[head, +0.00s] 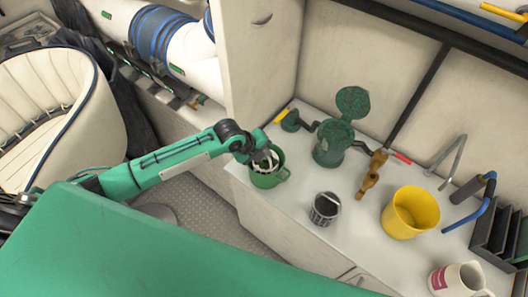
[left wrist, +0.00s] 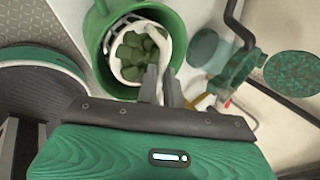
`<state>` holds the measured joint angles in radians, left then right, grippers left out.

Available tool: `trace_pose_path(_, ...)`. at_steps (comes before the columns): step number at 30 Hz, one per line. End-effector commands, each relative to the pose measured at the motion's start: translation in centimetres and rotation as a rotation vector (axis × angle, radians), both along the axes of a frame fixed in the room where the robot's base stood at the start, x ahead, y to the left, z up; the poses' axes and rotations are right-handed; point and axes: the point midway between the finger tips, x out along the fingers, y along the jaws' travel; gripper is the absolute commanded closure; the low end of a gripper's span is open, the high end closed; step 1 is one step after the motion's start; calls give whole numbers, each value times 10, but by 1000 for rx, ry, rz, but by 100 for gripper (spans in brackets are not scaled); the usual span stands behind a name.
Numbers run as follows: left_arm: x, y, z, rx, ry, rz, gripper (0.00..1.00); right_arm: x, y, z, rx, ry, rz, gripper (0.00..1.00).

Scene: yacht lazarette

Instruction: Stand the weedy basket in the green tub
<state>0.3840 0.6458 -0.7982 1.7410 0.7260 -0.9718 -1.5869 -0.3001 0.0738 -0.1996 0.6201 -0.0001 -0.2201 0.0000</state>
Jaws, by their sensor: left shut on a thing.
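The green tub (head: 268,178) stands on the white counter near its left end, with a handle on its right side. The weedy basket (head: 265,158) is pale, with dark green weed (left wrist: 135,50) heaped inside it. In the left wrist view the basket (left wrist: 117,68) lies within the rim of the green tub (left wrist: 92,40). My left gripper (left wrist: 163,82) is shut on the basket's pale handle, over the tub. I cannot tell whether the basket touches the tub's bottom. My right gripper is not in view.
A dark slotted basket (head: 325,208) stands right of the tub. A green strainer housing (head: 333,145) with a raised lid and a brass valve (head: 371,175) are behind. A yellow bucket (head: 410,212) and a white jug (head: 458,280) stand farther right. Bare counter lies between.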

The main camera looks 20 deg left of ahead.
Motion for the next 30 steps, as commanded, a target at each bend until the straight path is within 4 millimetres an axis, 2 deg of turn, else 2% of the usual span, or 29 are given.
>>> trace_pose_path(5,0,0,-3,0,0,0,100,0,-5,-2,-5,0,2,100)
trace_pose_path(6,0,0,-3,0,0,0,88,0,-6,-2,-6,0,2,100)
trace_pose_path(9,0,0,-3,0,0,0,70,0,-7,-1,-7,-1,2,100)
trace_pose_path(17,0,0,-2,0,0,0,70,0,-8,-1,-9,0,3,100)
trace_pose_path(22,-3,4,7,1,-1,0,70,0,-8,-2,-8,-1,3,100)
trace_pose_path(30,-24,23,47,2,-2,-1,70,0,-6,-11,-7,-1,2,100)
